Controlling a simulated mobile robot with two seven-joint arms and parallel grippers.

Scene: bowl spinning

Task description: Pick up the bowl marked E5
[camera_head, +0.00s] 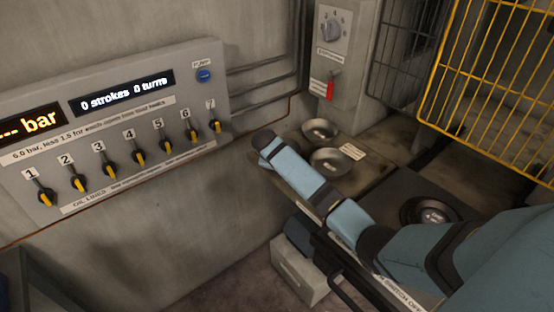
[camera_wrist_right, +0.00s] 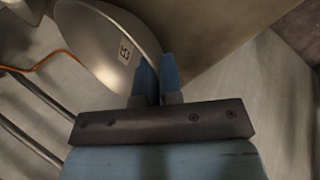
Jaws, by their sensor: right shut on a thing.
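In the right wrist view, a grey metal bowl (camera_wrist_right: 92,40) is tilted up at the left, with a small marked tag on its side; the mark looks like E5, seen turned. My right gripper (camera_wrist_right: 158,75) is shut on the rim of this bowl. Two shallow metal bowls show on the bench there, a far bowl (camera_head: 319,130) and a nearer bowl (camera_head: 331,161). My left gripper is not in view.
A black plate with a round seat (camera_head: 430,211) lies right of the bowls, near a yellow wire guard (camera_head: 490,85). A valve panel (camera_head: 110,130) with several numbered knobs is on the left wall. A switch box (camera_head: 335,45) with a red lever stands behind the bench.

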